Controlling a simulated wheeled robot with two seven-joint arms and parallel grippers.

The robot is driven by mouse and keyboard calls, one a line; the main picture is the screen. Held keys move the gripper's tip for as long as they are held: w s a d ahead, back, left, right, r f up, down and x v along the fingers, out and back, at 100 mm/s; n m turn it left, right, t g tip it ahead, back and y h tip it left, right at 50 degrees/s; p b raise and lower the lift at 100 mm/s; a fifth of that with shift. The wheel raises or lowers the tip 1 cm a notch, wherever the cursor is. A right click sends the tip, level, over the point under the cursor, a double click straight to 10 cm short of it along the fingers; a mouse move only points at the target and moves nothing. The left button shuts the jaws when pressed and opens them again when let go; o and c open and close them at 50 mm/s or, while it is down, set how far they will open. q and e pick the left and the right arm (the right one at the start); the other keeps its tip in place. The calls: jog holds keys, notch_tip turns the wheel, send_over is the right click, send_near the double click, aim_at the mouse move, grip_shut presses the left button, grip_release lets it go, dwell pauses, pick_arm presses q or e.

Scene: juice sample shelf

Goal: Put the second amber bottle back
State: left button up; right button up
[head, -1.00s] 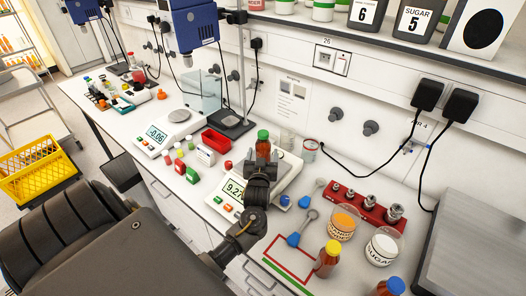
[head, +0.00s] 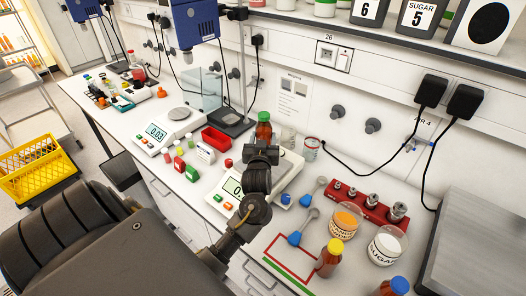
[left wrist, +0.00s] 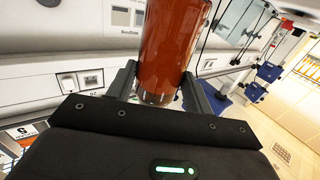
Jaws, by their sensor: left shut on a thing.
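An amber bottle with a green cap (head: 263,130) is upright in my left gripper (head: 262,150), above the weighing scale (head: 285,170) in the middle of the bench. The gripper hides the bottle's lower part in the head view. In the left wrist view the orange-brown bottle (left wrist: 172,45) stands between the two fingers, with its base in sight. An amber bottle with a blue cap (head: 394,288) is cut by the bottom edge. My right gripper is not in view.
A red weight rack (head: 368,205), an orange-filled cup (head: 345,221) and a sugar cup (head: 386,243) stand to the right. A red tray (head: 217,139) and another scale (head: 176,124) stand to the left. The outlined area's inside looks clear.

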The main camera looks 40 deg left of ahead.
aim_at(264, 130)
pick_arm(q)
jog(key=shift+r, duration=1.95)
jog(key=d+r, duration=0.1)
jog(key=d+m+h, duration=0.1)
jog(key=shift+w+d+r+t+b, duration=0.15)
jog(key=shift+d+r+t+b, duration=0.25)
jog(key=s+d+f+m+t+h+b, duration=0.1)
jog(key=s+d+f+m+h+b, duration=0.2)
jog(key=d, duration=0.6)
jog(key=s+d+f+m+t+h+b, duration=0.1)
jog(key=s+d+f+m+h+b, duration=0.2)
jog(key=s+d+f+h+b, duration=0.3)
jog(key=d+f+b, duration=0.2)
jog(key=d, duration=0.2)
jog(key=shift+s, duration=0.3)
jog(key=shift+d, duration=0.1)
jog(key=shift+r, duration=0.1)
